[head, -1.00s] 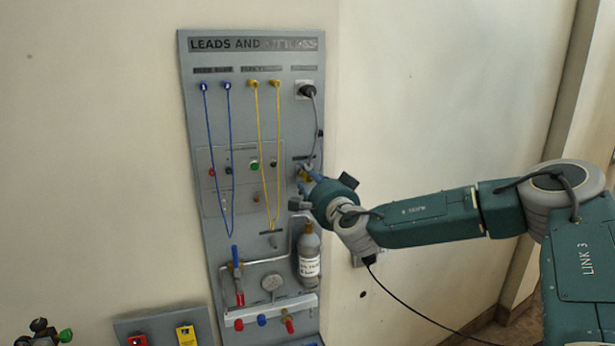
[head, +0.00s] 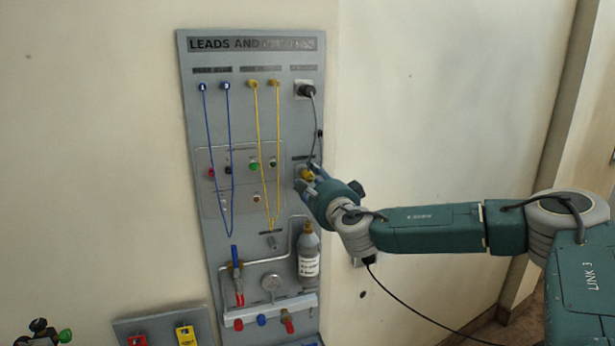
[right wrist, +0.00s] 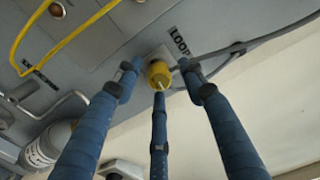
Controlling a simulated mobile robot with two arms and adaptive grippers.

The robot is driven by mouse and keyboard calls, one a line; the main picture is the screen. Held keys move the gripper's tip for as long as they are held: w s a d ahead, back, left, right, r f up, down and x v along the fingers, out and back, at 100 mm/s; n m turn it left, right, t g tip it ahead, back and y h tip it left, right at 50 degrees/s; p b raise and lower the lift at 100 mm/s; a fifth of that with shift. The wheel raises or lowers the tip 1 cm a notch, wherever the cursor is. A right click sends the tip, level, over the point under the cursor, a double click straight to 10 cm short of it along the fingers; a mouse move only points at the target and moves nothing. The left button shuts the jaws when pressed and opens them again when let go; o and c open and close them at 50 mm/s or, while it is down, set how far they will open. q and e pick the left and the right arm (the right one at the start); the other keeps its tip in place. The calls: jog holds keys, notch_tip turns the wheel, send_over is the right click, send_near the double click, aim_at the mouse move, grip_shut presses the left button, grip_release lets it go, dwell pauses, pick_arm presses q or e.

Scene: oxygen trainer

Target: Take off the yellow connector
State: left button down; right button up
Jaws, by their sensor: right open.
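The yellow connector (head: 307,174) sits on the right side of the grey panel (head: 260,55), below the black plug. In the right wrist view the yellow connector (right wrist: 159,74) is seated against the panel, with a grey cable running off to the right. My right gripper (head: 307,180) is at the connector. In the right wrist view its blue fingers (right wrist: 158,80) are open and spread around the connector, two above and one below, with gaps visible at the upper two. Whether the lower finger touches it cannot be told. My left gripper is not in view.
Blue leads (head: 228,150) and yellow leads (head: 265,150) hang on the panel to the left. A black plug (head: 307,91) sits above. Bare wall lies to the right.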

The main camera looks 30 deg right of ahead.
jog(key=shift+f+m, duration=0.15)
jog(key=shift+m, duration=1.55)
jog(key=shift+m, duration=0.6)
jog(key=shift+m+b, duration=0.3)
jog(key=shift+m, duration=0.8)
